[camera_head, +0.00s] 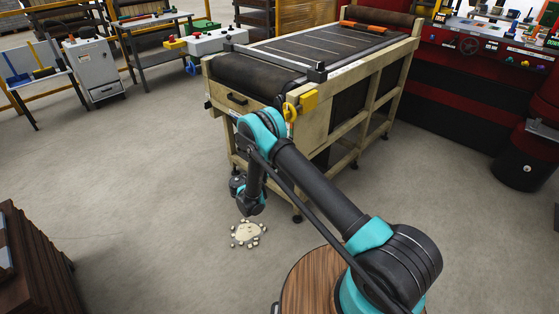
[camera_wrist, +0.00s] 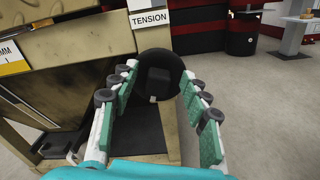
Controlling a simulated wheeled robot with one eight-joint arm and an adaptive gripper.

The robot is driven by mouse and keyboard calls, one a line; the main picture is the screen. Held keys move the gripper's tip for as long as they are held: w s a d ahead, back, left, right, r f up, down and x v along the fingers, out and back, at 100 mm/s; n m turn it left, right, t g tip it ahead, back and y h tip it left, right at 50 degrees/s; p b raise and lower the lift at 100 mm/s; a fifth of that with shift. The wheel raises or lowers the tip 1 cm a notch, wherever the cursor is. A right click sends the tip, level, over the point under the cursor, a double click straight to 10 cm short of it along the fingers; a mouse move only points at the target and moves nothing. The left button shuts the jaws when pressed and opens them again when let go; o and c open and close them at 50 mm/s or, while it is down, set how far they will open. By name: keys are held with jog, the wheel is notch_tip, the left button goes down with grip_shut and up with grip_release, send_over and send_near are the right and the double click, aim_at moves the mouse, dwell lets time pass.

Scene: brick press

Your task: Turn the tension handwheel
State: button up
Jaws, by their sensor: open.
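The tension handwheel (camera_wrist: 150,61) is a dark round wheel with a blocky hub, on the beige machine frame just below the white TENSION label (camera_wrist: 150,20) in the wrist view. My gripper (camera_wrist: 163,80) is open, with its teal-padded fingers spread left and right of the wheel's middle. The fingertips overlap the wheel in the picture, but I cannot tell whether they touch it. Nothing is held. In the head view, my arm reaches down by the front corner of the conveyor machine (camera_head: 222,98), and the tension handwheel cannot be made out there.
A red control console (camera_head: 480,42) stands at the back right. A dark wooden crate (camera_head: 35,260) is at the lower left. The concrete floor between is mostly clear.

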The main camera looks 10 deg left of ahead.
jog(key=shift+w+d, duration=0.1)
jog(key=shift+c, duration=0.5)
grip_shut()
jog(key=shift+m, duration=0.4)
